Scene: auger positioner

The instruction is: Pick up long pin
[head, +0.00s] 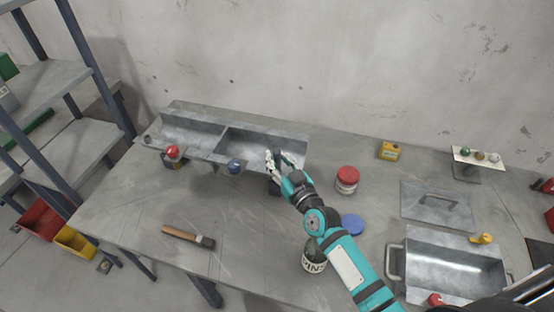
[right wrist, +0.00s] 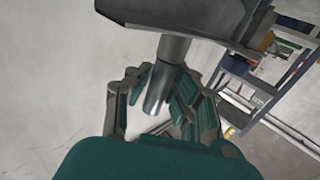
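My right gripper (head: 280,160) is at the front edge of the grey metal trough, right of its middle. In the right wrist view its two fingers (right wrist: 162,88) stand apart, one on each side of a smooth grey metal cylinder (right wrist: 166,72), which looks like the long pin. The cylinder's upper end meets a grey metal part (right wrist: 190,18); its lower end lies between the fingers. I cannot tell whether the fingers touch it. In the head view I cannot make out the pin near the gripper. My left gripper is not in view.
The trough (head: 265,133) stands at the table's back, with a red knob (head: 172,151) and a blue knob (head: 235,166) in front. A red-lidded can (head: 347,178), a PINS can (head: 313,262), a brush (head: 187,236) and a metal bin (head: 455,268) are on the table.

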